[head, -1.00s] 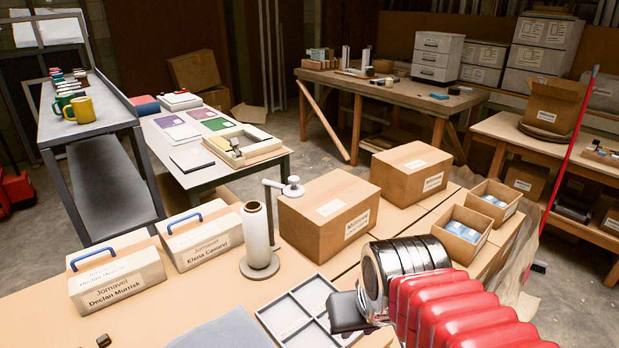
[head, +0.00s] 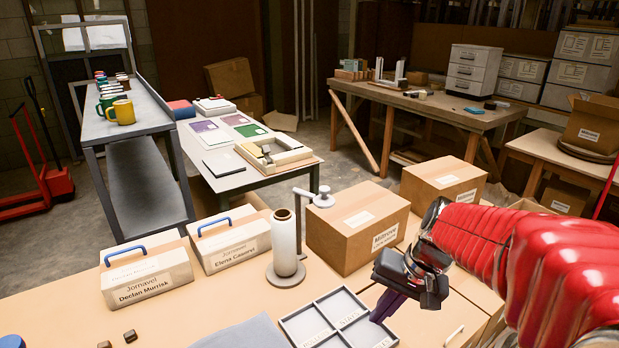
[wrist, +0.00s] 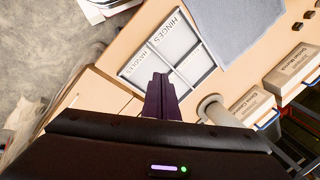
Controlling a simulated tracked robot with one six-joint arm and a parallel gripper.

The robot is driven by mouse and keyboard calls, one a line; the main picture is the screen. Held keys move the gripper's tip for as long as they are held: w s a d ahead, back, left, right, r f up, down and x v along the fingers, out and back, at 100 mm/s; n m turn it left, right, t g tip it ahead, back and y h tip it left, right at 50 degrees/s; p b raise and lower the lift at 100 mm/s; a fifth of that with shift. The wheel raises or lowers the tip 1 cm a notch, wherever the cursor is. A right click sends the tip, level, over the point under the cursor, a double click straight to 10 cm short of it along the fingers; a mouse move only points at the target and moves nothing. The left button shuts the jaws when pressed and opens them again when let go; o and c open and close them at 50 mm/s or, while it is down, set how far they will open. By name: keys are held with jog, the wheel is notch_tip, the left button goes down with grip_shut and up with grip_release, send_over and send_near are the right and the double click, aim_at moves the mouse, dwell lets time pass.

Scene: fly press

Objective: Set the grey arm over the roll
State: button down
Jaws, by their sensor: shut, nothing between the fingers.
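The white roll (head: 285,245) stands upright on a round grey base (head: 286,275) near the middle of the bench. The grey arm (head: 306,193) sits on a thin post behind the roll. It points to the right, towards the cardboard box, with a pale round disc (head: 323,198) at its end, beside the roll and not above it. My gripper (head: 381,313) is shut and empty, low over the right side of the divided tray, apart from the roll. Its dark purple fingers also show in the wrist view (wrist: 160,82). The grey arm is not clearly visible there.
A divided tray (head: 318,342) lies in front of the roll. A closed cardboard box (head: 347,240) stands right behind it, close to the grey arm. Two white boxes with blue handles (head: 147,278) stand to the left. The bench front left of the tray holds a grey cloth (head: 245,335).

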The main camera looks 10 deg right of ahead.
jog(key=w+d+r+m+t+y, duration=0.1)
jog(key=w+d+m+t+y, duration=0.2)
jog(key=w, duration=0.6)
jog(key=w+d+t+y, duration=0.1)
jog(key=w+d+y, duration=0.3)
jog(key=w, duration=0.6)
jog(key=w+d+r+n+t+y, duration=0.2)
jog(key=w+r, duration=0.4)
jog(key=r, duration=0.6)
jog(key=t+y, duration=0.1)
jog(key=t, duration=0.1)
jog(key=shift+w+d+r+n+t, duration=0.15)
jog(key=shift+w+d+n+t, duration=0.15)
jog(key=shift+w+d+t, duration=0.1)
jog(key=shift+a, duration=0.1)
jog(key=w+a+f, duration=0.1)
jog(key=w+a, duration=0.3)
jog(key=a, duration=0.6)
jog(key=shift+a, duration=0.35)
